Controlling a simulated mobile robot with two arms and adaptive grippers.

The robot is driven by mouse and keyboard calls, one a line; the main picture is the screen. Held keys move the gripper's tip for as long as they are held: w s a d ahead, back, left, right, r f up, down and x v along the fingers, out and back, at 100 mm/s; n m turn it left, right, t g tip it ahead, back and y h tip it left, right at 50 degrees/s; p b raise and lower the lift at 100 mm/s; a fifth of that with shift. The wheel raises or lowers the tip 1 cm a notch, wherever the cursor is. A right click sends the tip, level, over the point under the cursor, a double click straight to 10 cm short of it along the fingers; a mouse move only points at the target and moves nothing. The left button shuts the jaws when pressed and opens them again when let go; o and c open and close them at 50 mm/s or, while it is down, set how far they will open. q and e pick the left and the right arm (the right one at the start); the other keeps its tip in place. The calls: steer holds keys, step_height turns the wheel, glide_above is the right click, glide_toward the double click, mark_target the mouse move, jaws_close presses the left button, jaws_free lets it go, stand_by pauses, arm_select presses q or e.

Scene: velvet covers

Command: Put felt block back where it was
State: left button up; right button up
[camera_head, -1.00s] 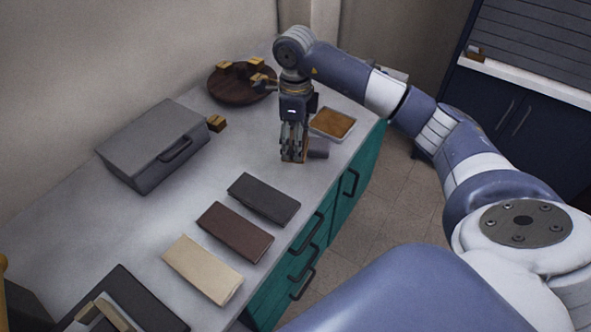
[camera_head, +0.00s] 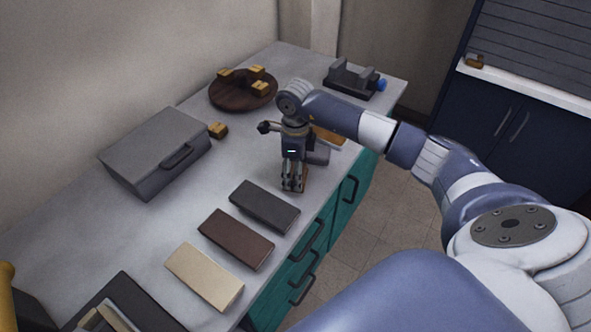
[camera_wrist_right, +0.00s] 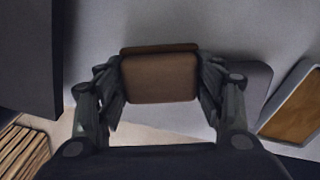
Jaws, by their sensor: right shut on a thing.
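My right gripper (camera_head: 292,188) points down over the grey worktop, just beyond the dark grey cover in the head view. It is shut on the felt block (camera_wrist_right: 160,78), a small brown block with a darker brown layer along its far edge. In the right wrist view the block sits between both fingers. In the head view only a brown sliver of the block (camera_head: 304,180) shows behind the fingers. I cannot tell whether it touches the worktop. My left gripper is not in view.
Dark grey (camera_head: 265,205), brown (camera_head: 236,239) and cream (camera_head: 204,276) covers lie in a row near the front edge. A grey case (camera_head: 155,150), a small yellow-brown block (camera_head: 218,130) and a round wooden board (camera_head: 232,98) with similar blocks stand behind. A shallow tray (camera_wrist_right: 290,118) is partly hidden.

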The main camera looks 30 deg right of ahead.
steer(key=o, duration=0.7)
steer(key=shift+r+p, duration=0.3)
steer(key=shift+p, duration=0.05)
step_height(320, 180, up, 12)
steer(key=shift+f+b, duration=0.15)
steer(key=shift+b, duration=1.05)
